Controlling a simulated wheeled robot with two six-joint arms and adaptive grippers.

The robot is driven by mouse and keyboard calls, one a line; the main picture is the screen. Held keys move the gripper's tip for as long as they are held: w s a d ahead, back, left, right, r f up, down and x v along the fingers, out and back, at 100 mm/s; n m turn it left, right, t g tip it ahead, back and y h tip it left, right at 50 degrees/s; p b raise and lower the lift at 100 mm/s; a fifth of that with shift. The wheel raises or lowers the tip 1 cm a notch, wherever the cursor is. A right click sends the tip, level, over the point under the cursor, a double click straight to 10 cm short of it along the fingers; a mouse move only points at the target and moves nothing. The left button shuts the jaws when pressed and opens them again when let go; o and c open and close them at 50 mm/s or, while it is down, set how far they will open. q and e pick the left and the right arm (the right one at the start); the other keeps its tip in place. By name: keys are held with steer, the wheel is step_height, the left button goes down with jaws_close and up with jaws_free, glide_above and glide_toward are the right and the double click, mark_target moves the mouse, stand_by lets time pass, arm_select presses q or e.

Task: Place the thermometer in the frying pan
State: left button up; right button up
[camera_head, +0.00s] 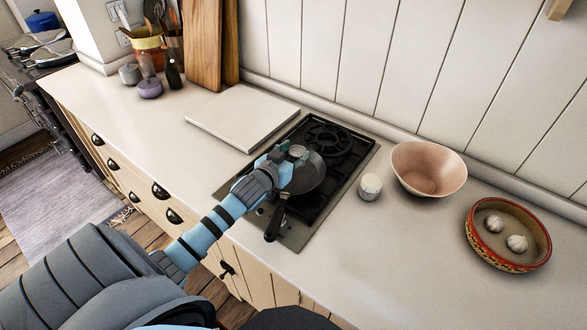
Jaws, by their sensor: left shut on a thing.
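My left gripper (285,163) reaches in from the left and is over the frying pan (309,180). It is shut on a small round pale-faced thing, which looks like the thermometer (297,152). The thermometer shows at the fingertips, above the pan's far left part in the picture. I cannot tell whether it touches the pan. The dark frying pan sits on the gas hob (338,177), its black handle pointing to the front left. The gripper hides part of the pan's left side. My right gripper is not in view.
A small white-topped jar (370,187) stands right of the hob. A pink bowl (428,170) and a patterned dish (508,235) with two garlic bulbs are farther right. A pale board (241,118) lies left of the hob. The counter's front right is clear.

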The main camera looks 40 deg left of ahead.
arm_select(q)
step_height(320, 180, down, 5)
steer(key=shift+w+f+b, duration=0.1)
steer(key=shift+b, duration=0.35)
steer(key=shift+f, duration=0.15)
steer(key=o, duration=1.2)
steer(key=shift+c, duration=0.2)
steer(key=shift+r, duration=0.2)
steer(key=v, duration=1.2)
